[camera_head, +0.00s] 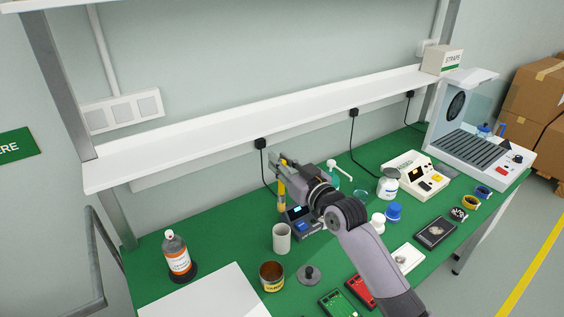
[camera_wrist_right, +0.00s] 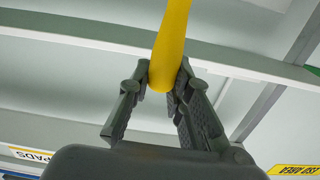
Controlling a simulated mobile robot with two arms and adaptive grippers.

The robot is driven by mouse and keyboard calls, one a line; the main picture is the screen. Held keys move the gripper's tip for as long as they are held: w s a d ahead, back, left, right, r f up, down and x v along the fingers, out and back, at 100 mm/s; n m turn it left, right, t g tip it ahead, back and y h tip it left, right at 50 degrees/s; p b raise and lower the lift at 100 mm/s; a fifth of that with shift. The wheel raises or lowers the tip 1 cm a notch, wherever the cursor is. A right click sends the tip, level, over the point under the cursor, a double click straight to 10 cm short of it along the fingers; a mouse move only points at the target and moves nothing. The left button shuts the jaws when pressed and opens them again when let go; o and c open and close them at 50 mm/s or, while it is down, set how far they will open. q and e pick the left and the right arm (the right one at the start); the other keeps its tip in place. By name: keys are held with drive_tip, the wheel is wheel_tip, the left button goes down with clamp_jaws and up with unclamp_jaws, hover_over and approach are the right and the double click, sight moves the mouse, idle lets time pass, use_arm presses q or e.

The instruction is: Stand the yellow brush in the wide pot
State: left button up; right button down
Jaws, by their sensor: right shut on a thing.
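My right gripper (camera_head: 283,165) is shut on the yellow brush (camera_head: 281,195) and holds it roughly upright above the table. In the right wrist view the yellow handle (camera_wrist_right: 174,38) sits between the two fingers (camera_wrist_right: 165,85), with its rounded end showing. The brush's lower end is at the edge of the view of a blue-grey device, so its tip is hard to make out. A pale grey open pot (camera_head: 281,240) stands upright below the brush in the picture, apart from it. A tin (camera_head: 272,277) with a yellow label and brown inside stands in front. My left gripper is not in view.
A blue-grey device (camera_head: 303,221) stands close right of the pale pot. A dark lid with a knob (camera_head: 309,275) lies beside the tin. The shelf (camera_head: 260,116) runs above the green table (camera_head: 225,235).

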sight(283, 202)
drive_tip(key=shift+s+f+b, duration=0.15)
drive_tip(key=shift+s+b, duration=0.15)
drive_tip(key=shift+s, duration=0.15)
drive_tip(key=shift+s+f, duration=0.1)
drive_tip(key=shift+f, duration=0.2)
drive_tip(key=shift+f+b, duration=0.3)
drive_tip(key=shift+b, duration=0.25)
drive_tip(key=f, duration=0.1)
drive_tip(key=f+b, duration=0.2)
drive_tip(key=shift+w, duration=0.25)
drive_tip(key=shift+f+b, duration=0.25)
drive_tip(key=shift+b, duration=0.2)
wheel_tip(283, 202, down, 3)
drive_tip(key=b, duration=0.2)
drive_tip(key=shift+f+b, duration=0.15)
drive_tip(key=shift+b, duration=0.15)
drive_tip(key=shift+f+b, duration=1.45)
drive_tip(key=shift+f, duration=0.6)
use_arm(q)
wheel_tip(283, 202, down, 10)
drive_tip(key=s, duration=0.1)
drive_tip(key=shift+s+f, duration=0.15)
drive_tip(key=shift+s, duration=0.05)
